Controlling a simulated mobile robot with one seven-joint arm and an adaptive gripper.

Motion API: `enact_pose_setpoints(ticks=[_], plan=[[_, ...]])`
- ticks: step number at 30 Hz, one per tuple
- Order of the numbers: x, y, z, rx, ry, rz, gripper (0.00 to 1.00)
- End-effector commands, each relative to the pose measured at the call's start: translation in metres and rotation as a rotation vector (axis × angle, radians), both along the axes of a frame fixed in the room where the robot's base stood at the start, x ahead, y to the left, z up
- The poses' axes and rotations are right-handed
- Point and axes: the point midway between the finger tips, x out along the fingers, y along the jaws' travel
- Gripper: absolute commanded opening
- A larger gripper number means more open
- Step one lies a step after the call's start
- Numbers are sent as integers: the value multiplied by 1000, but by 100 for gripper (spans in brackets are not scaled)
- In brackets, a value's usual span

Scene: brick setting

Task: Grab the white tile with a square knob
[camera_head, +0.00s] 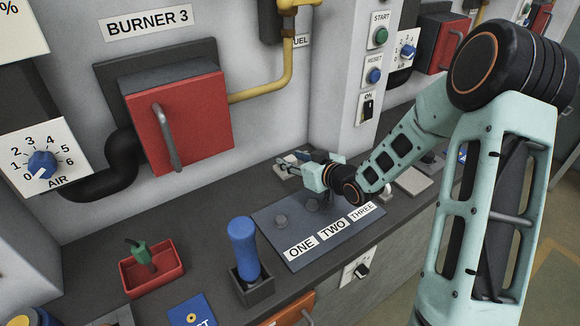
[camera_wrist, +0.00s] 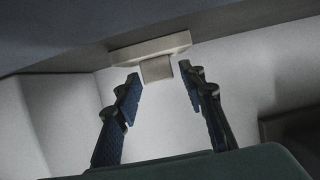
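In the wrist view, the pale tile (camera_wrist: 130,50) is a flat slab with a square knob (camera_wrist: 157,69) pointing toward my gripper. My gripper (camera_wrist: 160,78) is open, with one dark-blue finger on each side of the knob in the picture. Gaps show between the knob and both fingers, so nothing is held. In the head view, my gripper (camera_head: 292,164) is at the back of the dark counter, left of the arm. A small pale piece lies by the fingers there, but the tile is too small and covered to make out clearly.
The grey panel (camera_head: 270,222) labelled ONE, TWO, THREE lies in front of my gripper. A blue-handled piece (camera_head: 243,248) stands in a dark holder, and a red tray (camera_head: 170,278) holds a green piece (camera_head: 142,254). The wall with the red burner box (camera_head: 195,125) rises behind.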

Motion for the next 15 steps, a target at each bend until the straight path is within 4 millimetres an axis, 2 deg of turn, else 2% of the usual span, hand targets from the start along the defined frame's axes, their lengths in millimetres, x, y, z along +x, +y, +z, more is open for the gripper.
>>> enact_pose_setpoints(ticks=[1,9,15], plan=[[0,0,0,0,0,0,30],[0,0,0,0,0,0,0],[0,0,1,1,-1,0,0]])
